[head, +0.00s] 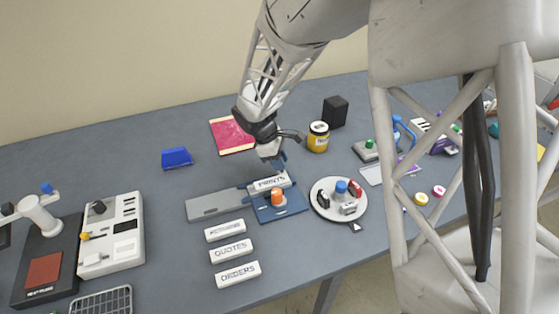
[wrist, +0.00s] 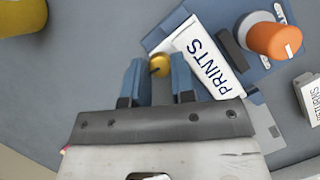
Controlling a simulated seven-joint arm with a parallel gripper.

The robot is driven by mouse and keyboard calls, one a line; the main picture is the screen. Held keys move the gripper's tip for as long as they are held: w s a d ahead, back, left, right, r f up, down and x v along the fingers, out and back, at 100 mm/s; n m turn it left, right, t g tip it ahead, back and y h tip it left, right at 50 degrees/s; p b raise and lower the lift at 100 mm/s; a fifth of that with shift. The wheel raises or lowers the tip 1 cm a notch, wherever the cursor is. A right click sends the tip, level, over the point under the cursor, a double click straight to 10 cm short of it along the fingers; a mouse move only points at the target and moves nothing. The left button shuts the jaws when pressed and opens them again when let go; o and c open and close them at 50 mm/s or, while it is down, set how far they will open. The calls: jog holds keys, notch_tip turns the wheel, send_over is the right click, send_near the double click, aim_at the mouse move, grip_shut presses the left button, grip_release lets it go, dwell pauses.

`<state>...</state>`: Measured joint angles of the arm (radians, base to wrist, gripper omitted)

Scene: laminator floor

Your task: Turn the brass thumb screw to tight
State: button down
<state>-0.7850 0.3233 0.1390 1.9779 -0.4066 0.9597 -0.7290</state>
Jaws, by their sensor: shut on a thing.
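The brass thumb screw (wrist: 161,63) shows in the wrist view as a small round gold head with a dark mark, at the upper-left end of the PRINTS plate. My gripper (wrist: 158,72) is shut on it, with one blue finger on each side. In the head view my gripper (head: 277,161) points down at the back edge of the PRINTS plate (head: 268,184), and the screw is hidden there. The white PRINTS plate (wrist: 209,60) lies on a blue base with an orange knob (wrist: 273,37). I cannot tell how tight the screw is.
A grey bar (head: 213,205) extends left of the blue base. White plates, QUOTES (head: 231,251) and ORDERS (head: 238,274), lie in front. A round white tray (head: 331,212) with small items stands close on the right. A yellow jar (head: 318,137) is behind.

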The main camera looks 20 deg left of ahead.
jog(key=m, duration=0.2)
jog(key=m+g, duration=0.1)
jog(key=m, duration=0.1)
jog(key=shift+w+g, duration=0.15)
jog(key=shift+g, duration=0.15)
jog(key=m+g, duration=0.1)
jog(key=m, duration=0.3)
jog(key=shift+w+g, duration=0.1)
jog(key=shift+g, duration=0.2)
jog(key=m+g+y, duration=0.1)
jog(key=m, duration=0.2)
jog(key=shift+d+m, duration=0.1)
jog(key=shift+m, duration=0.2)
jog(key=shift+w+d+m+g+y, duration=0.1)
jog(key=shift+m+g+y, duration=0.45)
jog(key=shift+m, duration=1.45)
jog(key=c, duration=0.9)
grip_release()
jog(key=shift+c, duration=0.2)
